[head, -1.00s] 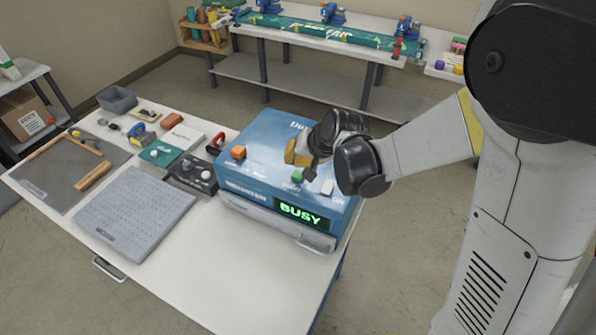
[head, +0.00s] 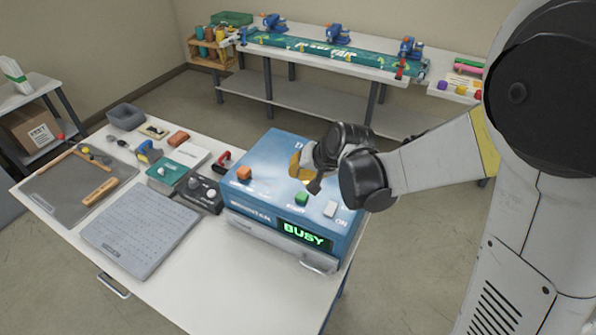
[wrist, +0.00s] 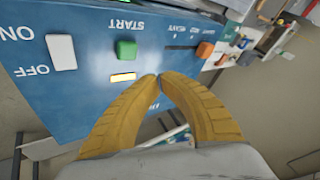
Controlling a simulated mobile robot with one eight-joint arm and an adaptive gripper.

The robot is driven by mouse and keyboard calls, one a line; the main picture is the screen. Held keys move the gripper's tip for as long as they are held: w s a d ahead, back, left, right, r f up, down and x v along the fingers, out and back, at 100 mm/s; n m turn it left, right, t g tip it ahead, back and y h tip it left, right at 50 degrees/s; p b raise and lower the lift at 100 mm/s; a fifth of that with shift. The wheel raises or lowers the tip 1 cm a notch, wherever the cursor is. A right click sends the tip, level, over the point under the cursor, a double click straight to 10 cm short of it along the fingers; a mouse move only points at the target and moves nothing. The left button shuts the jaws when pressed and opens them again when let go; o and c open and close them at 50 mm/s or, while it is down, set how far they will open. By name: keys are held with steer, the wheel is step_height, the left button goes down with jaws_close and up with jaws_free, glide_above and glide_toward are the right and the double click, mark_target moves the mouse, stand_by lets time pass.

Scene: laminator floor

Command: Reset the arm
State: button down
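My gripper (wrist: 160,78) is above the top of the blue laminator (head: 262,165), and its two yellow fingers meet at the tips with nothing between them. In the head view the yellow fingers (head: 296,165) show over the machine's top, behind the green START button (head: 302,198). In the wrist view the START button (wrist: 126,49) is just beyond the fingertips, apart from them, with a lit amber strip (wrist: 123,77) beside it. The white ON/OFF switch (wrist: 62,52) is to its left. The laminator's display (head: 304,235) reads BUSY in green.
The white table (head: 225,290) also holds a grey board (head: 140,230), a dark mat (head: 50,190), a control box (head: 200,194) and a red-handled tool (head: 222,161). A back bench (head: 350,65) carries a green banner. The table's front is clear.

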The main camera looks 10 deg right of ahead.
steer(key=shift+n+h, duration=0.5)
steer(key=shift+h, duration=0.4)
steer(key=s+d+b, duration=0.2)
steer(key=s+b, duration=0.1)
steer(key=s+d+b, duration=0.2)
steer(key=s+b, duration=0.1)
steer(key=s+d+b, duration=0.2)
steer(key=s, duration=0.1)
steer(key=shift+s+d+f+b, duration=0.1)
steer(key=shift+s+b, duration=0.1)
steer(key=shift+b, duration=0.2)
steer(key=s+d+f+b, duration=0.2)
steer(key=s, duration=0.2)
steer(key=s+d+f+n+h+b, duration=0.1)
steer(key=s+d+f+b, duration=0.1)
steer(key=s+b, duration=0.1)
steer(key=s+d+f+t+h+b, duration=0.1)
steer(key=s+d+b, duration=0.1)
steer(key=s, duration=0.4)
steer(key=shift+d+f+b, duration=0.2)
steer(key=shift+f+b, duration=0.2)
steer(key=shift+b, duration=0.2)
